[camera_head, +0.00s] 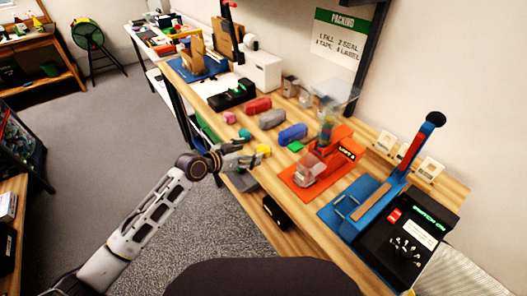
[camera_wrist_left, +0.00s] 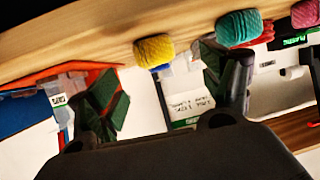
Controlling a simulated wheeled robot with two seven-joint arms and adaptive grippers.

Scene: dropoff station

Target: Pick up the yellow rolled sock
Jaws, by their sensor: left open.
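The yellow rolled sock (camera_head: 263,150) lies near the front edge of the wooden table (camera_head: 240,115), just beside the fingertips of my left gripper (camera_head: 248,156). In the left wrist view the yellow sock (camera_wrist_left: 153,50) sits at the table edge, beyond and roughly between the two spread fingers of the left gripper (camera_wrist_left: 163,82). The left gripper is open and holds nothing. My right gripper does not show in either view.
A teal rolled sock (camera_wrist_left: 239,27) and a pink one (camera_wrist_left: 303,17) lie along the same edge. A blue roll (camera_head: 293,134), a green block (camera_head: 296,146) and an orange device (camera_head: 325,160) are near. Floor (camera_head: 120,130) lies clear at left.

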